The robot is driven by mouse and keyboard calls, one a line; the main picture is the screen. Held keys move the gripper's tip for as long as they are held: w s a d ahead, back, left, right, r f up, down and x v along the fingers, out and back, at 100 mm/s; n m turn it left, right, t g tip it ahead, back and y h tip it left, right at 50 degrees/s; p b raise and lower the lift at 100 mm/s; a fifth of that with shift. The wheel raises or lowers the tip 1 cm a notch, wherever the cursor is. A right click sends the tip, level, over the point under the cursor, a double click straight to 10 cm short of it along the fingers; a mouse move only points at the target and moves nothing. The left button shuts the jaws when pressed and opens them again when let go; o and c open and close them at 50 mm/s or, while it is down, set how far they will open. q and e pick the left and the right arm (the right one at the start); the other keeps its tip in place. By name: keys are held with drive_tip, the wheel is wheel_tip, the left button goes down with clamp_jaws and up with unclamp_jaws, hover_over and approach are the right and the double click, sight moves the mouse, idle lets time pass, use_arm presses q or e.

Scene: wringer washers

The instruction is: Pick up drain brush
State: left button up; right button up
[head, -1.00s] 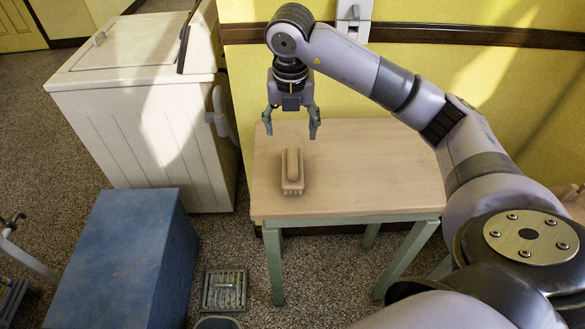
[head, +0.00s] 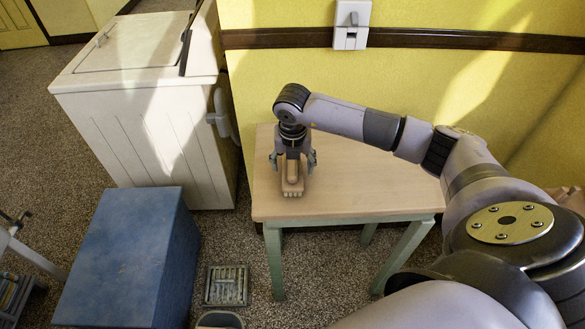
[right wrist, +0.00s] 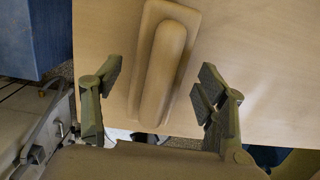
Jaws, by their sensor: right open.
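The drain brush (head: 292,187) is a tan wooden block with a raised rounded grip, lying on the small wooden table (head: 370,195) near its left side. My right gripper (head: 293,162) points down over the brush, with its fingers spread to either side. In the right wrist view the brush (right wrist: 164,70) lies ahead of and between the open fingertips (right wrist: 157,80). Both fingers look apart from it, and nothing is held. My left gripper is not in view.
A blue box (head: 130,260) stands on the floor left of the table. A white washer (head: 150,130) stands behind it. A floor drain grate (head: 226,285) lies by the table leg. The table's right half is clear beneath my arm.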

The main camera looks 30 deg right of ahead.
sight(292, 162)
drive_tip(key=shift+c, duration=0.4)
drive_tip(key=c, duration=1.3)
drive_tip(key=shift+o, duration=0.2)
drive_tip(key=shift+r, duration=0.1)
wheel_tip(292, 162, up, 20)
drive_tip(key=b, duration=0.2)
drive_tip(key=shift+b, duration=0.4)
drive_tip(key=o, duration=0.7)
drive_tip(key=c, duration=0.5)
